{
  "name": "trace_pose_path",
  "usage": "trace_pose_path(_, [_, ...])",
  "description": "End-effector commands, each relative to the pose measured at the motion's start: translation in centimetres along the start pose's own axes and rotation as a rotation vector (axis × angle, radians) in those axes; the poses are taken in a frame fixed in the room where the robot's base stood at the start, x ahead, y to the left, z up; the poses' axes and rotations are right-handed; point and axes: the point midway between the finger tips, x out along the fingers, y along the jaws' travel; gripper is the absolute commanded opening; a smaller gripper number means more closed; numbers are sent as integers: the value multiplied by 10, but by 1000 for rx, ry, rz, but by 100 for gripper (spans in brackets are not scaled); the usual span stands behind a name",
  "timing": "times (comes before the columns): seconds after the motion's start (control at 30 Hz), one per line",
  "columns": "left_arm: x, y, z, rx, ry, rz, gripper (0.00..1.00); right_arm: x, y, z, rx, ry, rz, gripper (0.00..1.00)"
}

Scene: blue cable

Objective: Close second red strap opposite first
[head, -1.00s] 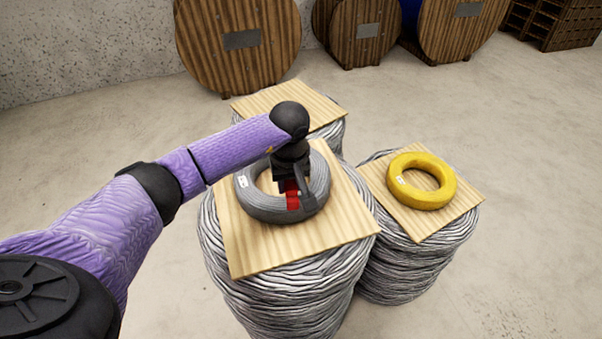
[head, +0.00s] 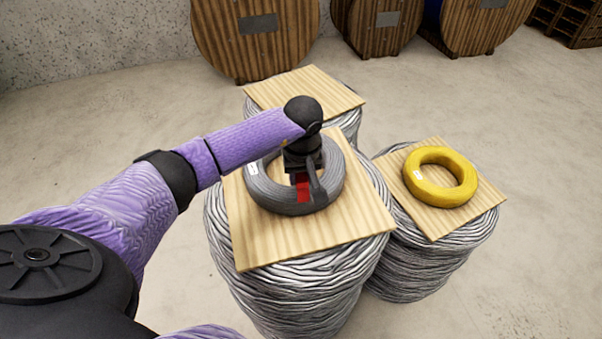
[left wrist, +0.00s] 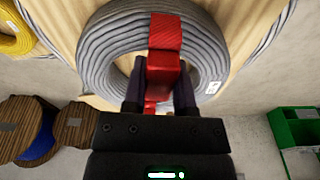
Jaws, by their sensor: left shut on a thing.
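A grey cable coil (head: 263,192) lies flat on a square wooden board (head: 250,247) on top of a wire drum. My left gripper (head: 306,188) points down at the near side of the coil and is shut on a red strap (head: 302,189). In the left wrist view, the red strap (left wrist: 165,35) runs over the grey coil (left wrist: 110,45) and passes between the fingers of the left gripper (left wrist: 160,88). The fingers hide part of the strap, so I cannot tell whether its ends are joined. No other red strap shows clearly. My right gripper is out of view.
A yellow coil (head: 440,196) lies on another board to the right. An empty board (head: 305,90) stands behind. Large wooden reels (head: 255,35) stand along the wall. A green crate (left wrist: 288,130) shows in the left wrist view. The floor at the right is clear.

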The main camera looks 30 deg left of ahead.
Motion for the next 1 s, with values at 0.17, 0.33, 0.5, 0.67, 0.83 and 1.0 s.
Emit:
trace_pose_path(0.17, [2, 0, 2, 0, 1, -1, 0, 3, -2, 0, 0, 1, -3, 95])
trace_pose_path(0.33, [1, 0, 2, 0, 0, 0, 0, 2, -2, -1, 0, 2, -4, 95])
trace_pose_path(0.5, [3, 0, 2, 0, 0, 0, 0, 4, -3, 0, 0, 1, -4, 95])
trace_pose_path(0.67, [8, 0, 2, 0, 0, -1, 0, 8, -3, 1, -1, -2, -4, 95])
trace_pose_path(0.83, [13, 0, 3, 0, 0, -1, 0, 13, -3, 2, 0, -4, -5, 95])
trace_pose_path(1.0, [18, 0, 4, 0, 0, -1, 0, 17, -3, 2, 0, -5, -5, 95])
